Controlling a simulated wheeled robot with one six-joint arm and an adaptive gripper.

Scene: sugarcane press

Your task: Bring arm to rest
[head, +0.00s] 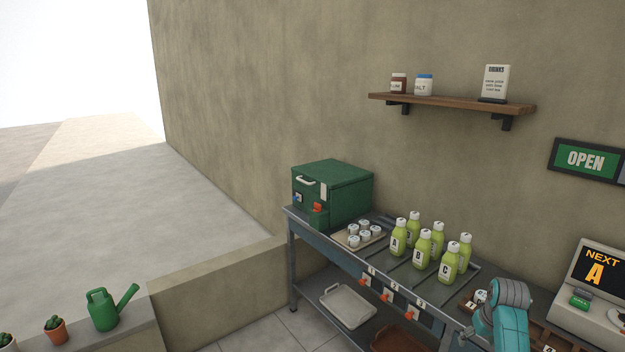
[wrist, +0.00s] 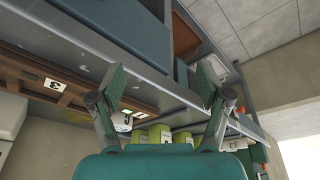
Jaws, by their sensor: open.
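My gripper (wrist: 162,88) is open, with its two fingers spread apart in the wrist view and nothing between them. Bench edges and a wooden tray (wrist: 72,72) with a number label show beyond the fingers, turned over in this view. A white cap (wrist: 124,122) and several green bottles (wrist: 160,134) show low between the fingers. In the head view my teal and grey arm is at the lower right, over the bench's right part. The fingers cannot be made out there.
A metal bench (head: 341,254) carries a green press (head: 345,190), a tray of white caps (head: 342,236) and several lettered juice bottles (head: 449,264). A register screen (head: 597,272) stands at right. A wall shelf (head: 450,102) is above. A watering can (head: 103,312) stands at left.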

